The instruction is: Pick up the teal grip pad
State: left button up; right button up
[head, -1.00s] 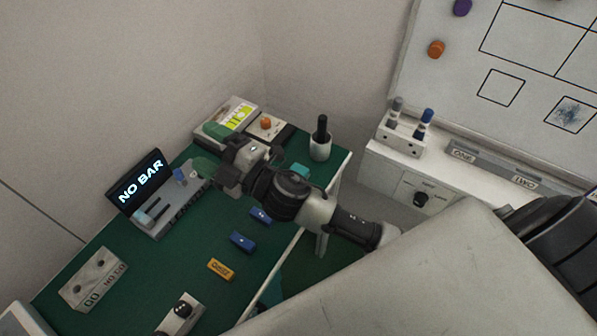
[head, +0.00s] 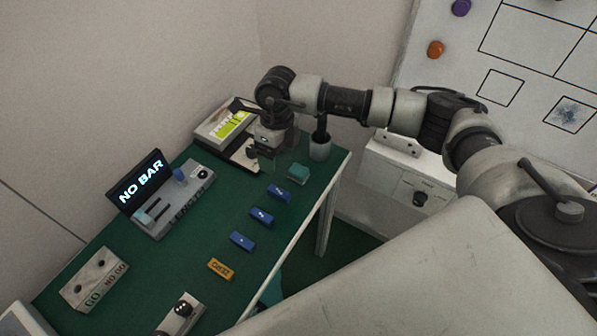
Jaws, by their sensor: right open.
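The teal grip pad (head: 298,173) is a small teal block lying on the green table top near its far right edge, in the head view. My right gripper (head: 264,158) is open, with its fingers pointing down. It shows just left of the pad in the picture, apart from it and seemingly above the table; its exact height is hard to tell. Nothing shows between its fingers. My left gripper is out of view.
Several blue blocks (head: 261,215) and a yellow block (head: 221,269) line the table's right side. A grey device with a NO BAR display (head: 141,184) sits left. The middle of the table is clear.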

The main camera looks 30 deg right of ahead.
jog(key=d, duration=0.1)
jog(key=d+h, duration=0.1)
jog(key=d, duration=0.1)
jog(key=d+h, duration=0.1)
jog(key=shift+w+d+r, duration=0.15)
jog(key=shift+w, duration=0.2)
send_over(299, 169)
jog(key=a, duration=0.1)
jog(key=f, duration=0.4)
jog(key=shift+w+f+p, duration=0.25)
jog(key=shift+p, duration=0.1)
jog(key=shift+s+d+f+p, duration=0.1)
jog(key=shift+d+f+p, duration=0.1)
jog(key=shift+f, duration=0.7)
jog(key=shift+s+d+f+p, duration=0.1)
jog(key=shift+f+p, duration=0.1)
jog(key=shift+f, duration=0.75)
jog(key=shift+s+d+f+p, duration=0.1)
jog(key=shift+d+f+p, duration=0.1)
jog(key=shift+f, duration=0.7)
jog(key=shift+c, duration=0.3)
jog(key=c, duration=0.9)
